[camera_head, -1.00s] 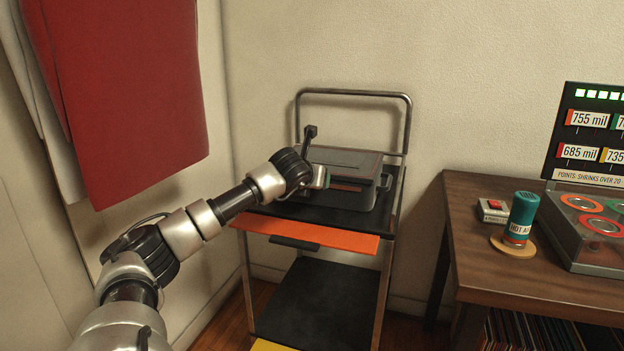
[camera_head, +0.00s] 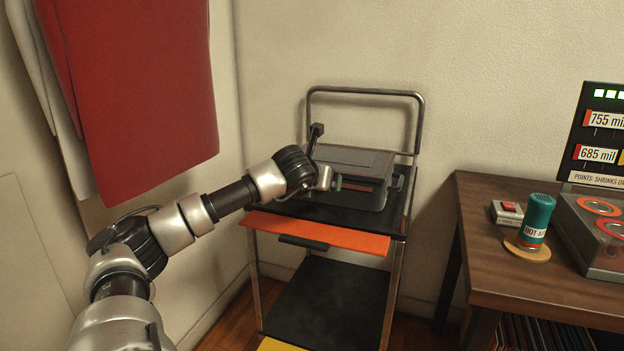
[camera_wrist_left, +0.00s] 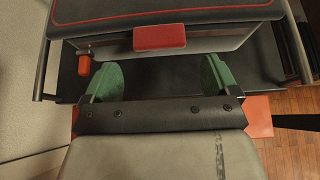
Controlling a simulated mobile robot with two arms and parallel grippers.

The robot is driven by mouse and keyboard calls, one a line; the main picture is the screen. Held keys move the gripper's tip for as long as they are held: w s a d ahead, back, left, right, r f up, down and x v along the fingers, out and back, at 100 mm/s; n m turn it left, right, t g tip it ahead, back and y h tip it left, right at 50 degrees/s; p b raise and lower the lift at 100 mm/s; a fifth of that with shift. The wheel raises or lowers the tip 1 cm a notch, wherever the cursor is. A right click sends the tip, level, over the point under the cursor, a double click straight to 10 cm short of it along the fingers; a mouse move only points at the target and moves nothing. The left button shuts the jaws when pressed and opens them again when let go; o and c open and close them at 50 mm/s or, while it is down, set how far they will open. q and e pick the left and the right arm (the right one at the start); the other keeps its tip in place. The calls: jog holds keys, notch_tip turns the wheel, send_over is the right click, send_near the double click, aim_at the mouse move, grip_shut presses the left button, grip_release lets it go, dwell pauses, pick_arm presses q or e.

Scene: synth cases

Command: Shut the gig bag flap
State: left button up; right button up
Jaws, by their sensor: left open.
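The gig bag, a grey box-like case with a flat top flap (camera_head: 355,158), sits on the upper black shelf of a metal cart. In the left wrist view the flap (camera_wrist_left: 230,14) is dark with red trim, and a red tab (camera_wrist_left: 160,37) hangs at its front edge over the grey front wall. The flap lies about level on top; I cannot tell if it is fully shut. My left gripper (camera_head: 328,182) is at the bag's front. In the wrist view its green fingertips (camera_wrist_left: 160,78) are spread and empty, just short of the red tab.
The cart has a raised rear handle (camera_head: 365,91) and an orange panel (camera_head: 320,233) at its front. A wooden table (camera_head: 490,247) at right holds a teal can (camera_head: 537,218), a small red-button box (camera_head: 507,212) and a game console. Red cloth (camera_head: 150,90) hangs at left.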

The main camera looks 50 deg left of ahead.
pick_arm(q)
jog(key=v, duration=0.6)
jog(key=shift+s, duration=0.2)
pick_arm(e)
jog(key=shift+w+a+r+t+y, duration=0.15)
jog(key=shift+r+t+y, duration=0.15)
jog(key=shift+r+t, duration=0.45)
pick_arm(q)
jog(key=shift+d, duration=0.15)
pick_arm(e)
jog(key=shift+r, duration=0.1)
